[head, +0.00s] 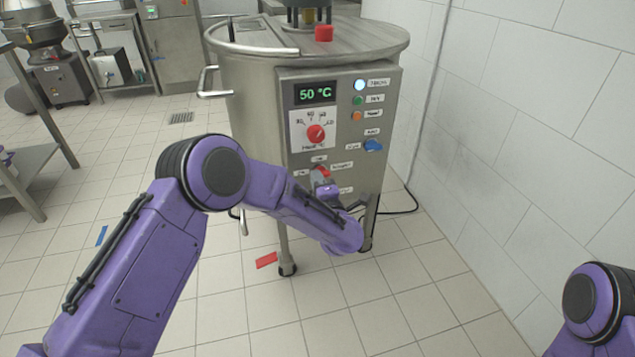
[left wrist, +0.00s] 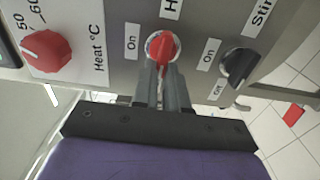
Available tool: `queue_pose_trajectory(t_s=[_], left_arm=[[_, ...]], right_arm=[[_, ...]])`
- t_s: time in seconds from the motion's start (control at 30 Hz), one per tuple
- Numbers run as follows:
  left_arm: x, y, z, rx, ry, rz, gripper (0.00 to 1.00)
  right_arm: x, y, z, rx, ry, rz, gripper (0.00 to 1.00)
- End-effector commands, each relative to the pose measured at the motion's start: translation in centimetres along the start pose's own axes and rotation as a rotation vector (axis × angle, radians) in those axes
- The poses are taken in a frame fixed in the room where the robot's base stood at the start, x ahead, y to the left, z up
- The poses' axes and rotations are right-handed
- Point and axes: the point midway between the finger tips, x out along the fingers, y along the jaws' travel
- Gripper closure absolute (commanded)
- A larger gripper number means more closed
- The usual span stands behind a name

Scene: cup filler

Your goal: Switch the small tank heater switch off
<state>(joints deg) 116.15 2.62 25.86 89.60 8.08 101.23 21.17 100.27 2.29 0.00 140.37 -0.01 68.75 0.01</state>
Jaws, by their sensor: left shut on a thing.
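The small tank's control panel (head: 352,190) faces me in the head view. The red heater switch (left wrist: 163,47) sits in a round mount on it, with an "On" label (left wrist: 132,42) beside it in the left wrist view. My left gripper (left wrist: 162,75) is shut on this switch, with a finger on each side of its lever. In the head view the switch (head: 321,172) shows just above my left gripper (head: 325,188). My right gripper is out of view.
A black stirrer switch (left wrist: 239,66) is close on the right in the left wrist view; a red heat dial (left wrist: 47,51) is left. The display (head: 315,93) reads 50 °C. A tiled wall (head: 500,120) stands right.

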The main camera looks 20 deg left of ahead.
Motion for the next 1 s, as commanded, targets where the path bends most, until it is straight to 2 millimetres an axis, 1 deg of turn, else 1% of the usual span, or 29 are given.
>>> queue_pose_trajectory(t_s=[0.03, 0.57, 0.6, 0.63, 0.67, 0.9, 1.0], left_arm=[[-0.15, -0.27, 0.04, -0.006, -0.002, -0.004, 1.00], [-0.17, -0.28, 0.07, -0.026, -0.003, -0.005, 1.00], [-0.17, -0.28, 0.07, -0.026, -0.003, -0.005, 0.74], [-0.16, -0.26, 0.06, -0.026, -0.002, -0.005, 0.64], [-0.15, -0.25, 0.05, -0.026, -0.002, -0.004, 0.62], [-0.08, -0.14, -0.01, -0.026, 0.000, -0.002, 0.62], [-0.69, -0.06, 0.06, -0.026, -0.002, -0.002, 0.62]], right_arm=[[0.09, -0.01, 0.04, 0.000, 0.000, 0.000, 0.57], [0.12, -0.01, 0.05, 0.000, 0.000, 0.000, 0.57], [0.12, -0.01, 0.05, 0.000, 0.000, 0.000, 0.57], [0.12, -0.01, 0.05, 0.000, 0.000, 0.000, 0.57], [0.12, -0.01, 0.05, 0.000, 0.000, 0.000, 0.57], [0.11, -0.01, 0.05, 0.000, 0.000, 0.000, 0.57], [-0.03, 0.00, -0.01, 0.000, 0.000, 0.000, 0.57]])
